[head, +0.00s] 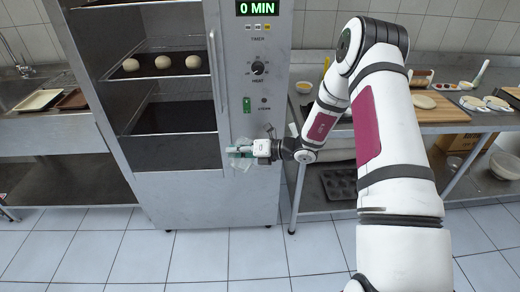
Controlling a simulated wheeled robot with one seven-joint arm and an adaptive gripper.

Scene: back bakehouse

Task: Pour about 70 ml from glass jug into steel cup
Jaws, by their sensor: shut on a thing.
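I cannot make out the steel cup for certain in the head view.
The oven cabinet (200,190) holds a tray with dough balls (162,62) and reads 0 MIN. A bench with a wooden board (440,108) and bowls stands at the right, above a dark muffin tin (340,184). A sink counter is at the left. The tiled floor (190,262) in front is clear.

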